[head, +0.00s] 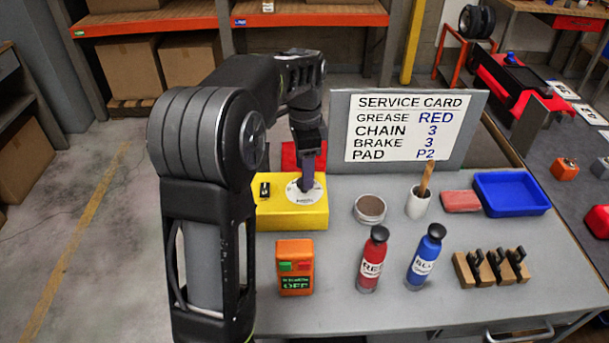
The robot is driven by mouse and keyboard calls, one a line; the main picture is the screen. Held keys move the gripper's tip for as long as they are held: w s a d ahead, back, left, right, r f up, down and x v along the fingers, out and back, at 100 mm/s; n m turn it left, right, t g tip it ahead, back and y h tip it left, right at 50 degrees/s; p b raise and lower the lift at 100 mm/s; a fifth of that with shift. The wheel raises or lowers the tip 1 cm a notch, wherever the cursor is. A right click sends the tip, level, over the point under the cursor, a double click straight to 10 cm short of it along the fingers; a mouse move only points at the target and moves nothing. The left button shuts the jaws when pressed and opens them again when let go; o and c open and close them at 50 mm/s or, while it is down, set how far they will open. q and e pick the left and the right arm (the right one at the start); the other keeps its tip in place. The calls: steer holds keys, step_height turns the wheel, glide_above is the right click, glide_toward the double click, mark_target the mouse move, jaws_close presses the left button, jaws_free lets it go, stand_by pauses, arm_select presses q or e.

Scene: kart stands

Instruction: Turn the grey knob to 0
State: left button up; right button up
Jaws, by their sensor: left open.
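A yellow box (290,215) stands on the left part of the grey table. A round white dial plate (318,198) with small markings lies on its top. A small black switch-like part (265,190) sits on the box left of the dial. My left gripper (305,187) points down over the dial, its fingers at the dial's middle. It is open. The grey knob is hidden behind the fingers, so its setting and whether the fingers touch it cannot be told. My right gripper is out of view.
An orange meter (295,268) reading OFF stands in front of the box. A red bottle (373,262), a blue bottle (425,258), a round tin (370,209) and a white cup (418,203) stand to the right. A service card (412,128) stands behind. A blue tray (511,207) lies far right.

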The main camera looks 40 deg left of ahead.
arm_select(q)
steer(key=shift+f, duration=1.45)
steer(key=shift+c, duration=0.6)
jaws_close()
